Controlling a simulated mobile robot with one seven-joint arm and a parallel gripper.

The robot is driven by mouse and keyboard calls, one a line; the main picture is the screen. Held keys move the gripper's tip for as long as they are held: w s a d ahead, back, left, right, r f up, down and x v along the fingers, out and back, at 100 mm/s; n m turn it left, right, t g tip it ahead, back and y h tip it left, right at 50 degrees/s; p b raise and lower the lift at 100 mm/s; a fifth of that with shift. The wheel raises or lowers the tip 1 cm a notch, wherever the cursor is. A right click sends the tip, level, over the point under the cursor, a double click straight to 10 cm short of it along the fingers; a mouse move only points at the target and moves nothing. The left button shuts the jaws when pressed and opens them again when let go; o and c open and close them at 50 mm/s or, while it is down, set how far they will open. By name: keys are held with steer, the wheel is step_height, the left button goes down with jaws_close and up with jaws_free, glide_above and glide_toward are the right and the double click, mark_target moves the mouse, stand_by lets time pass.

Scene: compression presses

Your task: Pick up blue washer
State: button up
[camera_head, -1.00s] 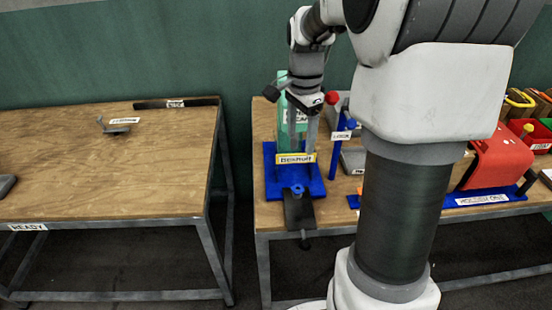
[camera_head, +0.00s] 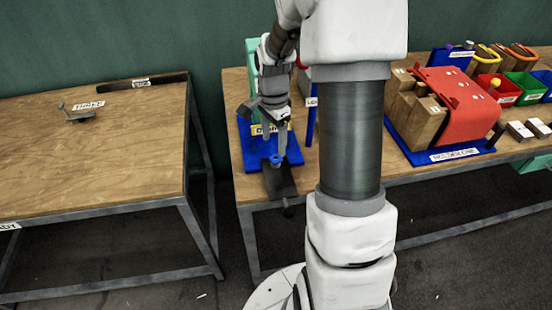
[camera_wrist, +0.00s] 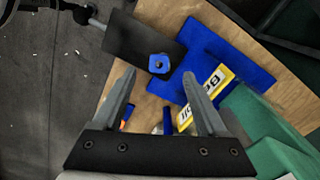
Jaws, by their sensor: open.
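The blue washer (camera_wrist: 159,64), a small blue ring with a dark centre, lies on a dark flat plate (camera_wrist: 128,38) in the wrist view. In the head view the washer (camera_head: 276,160) shows small on the inner end of the dark plate (camera_head: 281,184). My gripper (camera_wrist: 158,88) is open and empty, with its two fingers apart. In the head view my gripper (camera_head: 276,128) is above the press, close to the washer. The exact height gap cannot be told.
The press has a blue base (camera_head: 292,152), a green body (camera_head: 252,62) and a yellow label (camera_wrist: 215,84) beside my right finger. A red-covered fixture (camera_head: 455,95) and coloured bins (camera_head: 497,88) stand right. Another wooden table (camera_head: 90,150) is at left, across a gap.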

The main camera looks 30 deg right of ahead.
mark_target(275, 161)
steer(key=shift+f, duration=2.6)
steer(key=shift+f, duration=0.25)
